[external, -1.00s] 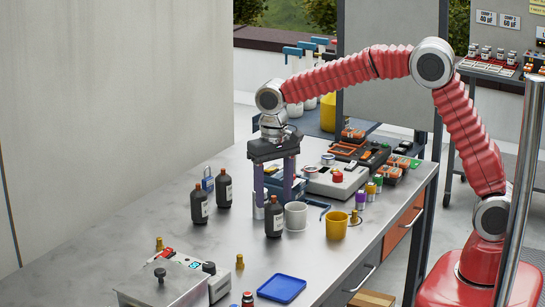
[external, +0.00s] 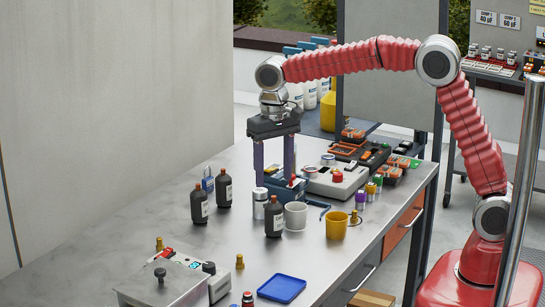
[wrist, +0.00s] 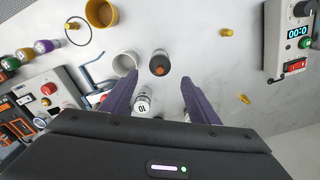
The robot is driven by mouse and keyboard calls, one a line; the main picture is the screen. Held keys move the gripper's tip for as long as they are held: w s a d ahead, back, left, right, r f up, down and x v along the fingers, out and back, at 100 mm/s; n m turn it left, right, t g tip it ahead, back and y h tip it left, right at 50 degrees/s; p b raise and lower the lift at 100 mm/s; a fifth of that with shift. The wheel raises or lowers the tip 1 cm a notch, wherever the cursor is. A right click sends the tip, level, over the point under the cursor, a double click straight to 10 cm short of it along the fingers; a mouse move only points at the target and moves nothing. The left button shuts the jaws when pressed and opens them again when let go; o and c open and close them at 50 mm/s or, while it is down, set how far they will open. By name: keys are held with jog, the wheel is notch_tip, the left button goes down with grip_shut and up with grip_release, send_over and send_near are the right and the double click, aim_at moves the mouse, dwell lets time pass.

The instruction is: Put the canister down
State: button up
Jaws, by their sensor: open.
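A small silver canister with a pale label (external: 260,208) stands upright on the grey workbench (external: 130,225), just left of a white mug. In the wrist view the canister (wrist: 143,104) shows between my fingers, nearer the left one, its lower part cut off by the gripper body. My gripper (external: 274,180) is open and empty, its two purple fingers pointing down above the canister. The fingers (wrist: 158,82) show wide apart in the wrist view, with nothing clasped between them.
A dark bottle (external: 274,220) and the white mug (external: 296,216) stand close to the canister. Two more dark bottles (external: 225,190) stand to the left. A yellow mug (external: 337,226) and a blue tray (external: 282,288) are nearer the front. The left bench area is clear.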

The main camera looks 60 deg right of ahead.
jog(key=shift+s+d+r, duration=0.2)
jog(key=shift+s+r, duration=0.1)
jog(key=s+d+r+n+t, duration=0.1)
jog(key=s+d+r, duration=0.2)
jog(key=s, duration=0.4)
jog(key=s+d+r+n+t, duration=0.2)
jog(key=s+d+r, duration=0.2)
jog(key=s, duration=0.3)
jog(key=s+d+f+n+t, duration=0.1)
jog(key=s+d+f, duration=0.1)
jog(key=s, duration=0.5)
jog(key=s+d+f+n+t, duration=0.1)
jog(key=s+d+f, duration=0.1)
jog(key=s, duration=0.5)
jog(key=shift+s+t, duration=0.3)
jog(key=shift+o, duration=0.6)
